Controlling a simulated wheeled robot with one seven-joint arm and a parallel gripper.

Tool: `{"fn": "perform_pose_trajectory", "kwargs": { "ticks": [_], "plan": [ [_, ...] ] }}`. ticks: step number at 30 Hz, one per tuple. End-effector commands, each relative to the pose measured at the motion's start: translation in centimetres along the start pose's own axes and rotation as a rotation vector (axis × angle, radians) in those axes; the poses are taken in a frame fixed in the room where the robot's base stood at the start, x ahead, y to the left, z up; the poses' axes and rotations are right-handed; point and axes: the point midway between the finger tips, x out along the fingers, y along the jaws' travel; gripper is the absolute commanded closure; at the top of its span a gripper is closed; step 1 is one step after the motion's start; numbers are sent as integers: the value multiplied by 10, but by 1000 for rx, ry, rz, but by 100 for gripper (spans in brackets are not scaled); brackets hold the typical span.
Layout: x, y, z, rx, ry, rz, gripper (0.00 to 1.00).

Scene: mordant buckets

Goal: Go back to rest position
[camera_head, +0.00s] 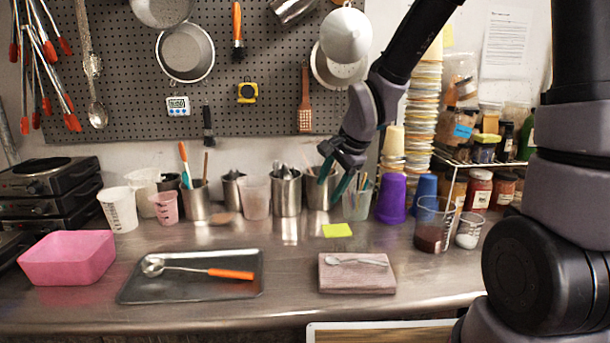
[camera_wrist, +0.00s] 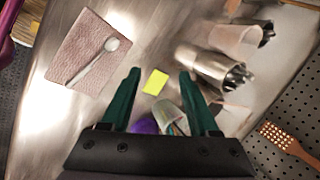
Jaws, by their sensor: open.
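My gripper (camera_head: 332,182) is open and empty. In the head view its teal fingers hang above the back of the counter, in front of the metal cups. In the wrist view my gripper (camera_wrist: 160,88) shows two dark green fingers spread apart, with a yellow sticky note (camera_wrist: 155,82) on the counter seen between them. The yellow note (camera_head: 337,230) also lies on the counter below my gripper in the head view. No object is between the fingers.
Metal cups (camera_head: 287,192) and a purple cup (camera_head: 391,198) stand close behind and beside my gripper. A folded cloth (camera_head: 335,282) with a spoon (camera_head: 357,261) lies in front. A tray (camera_head: 190,291) holds an orange-handled ladle (camera_head: 200,270). A pink tub (camera_head: 68,258) stands left.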

Motion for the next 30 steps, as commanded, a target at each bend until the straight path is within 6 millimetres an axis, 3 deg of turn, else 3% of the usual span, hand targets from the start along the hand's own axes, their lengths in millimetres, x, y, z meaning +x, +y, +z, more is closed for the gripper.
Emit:
{"fn": "perform_pose_trajectory", "kwargs": {
  "ticks": [3, 9, 18, 24, 30],
  "plan": [
    [-46, 4, -29, -108, 80, -3, 39],
    [-121, 23, -61, -273, 173, 7, 39],
    [-226, 70, -76, -487, 244, -9, 39],
    [-266, 98, -70, -591, 256, -37, 39],
    [-277, 108, -67, -628, 254, -48, 39]
  ]
}}
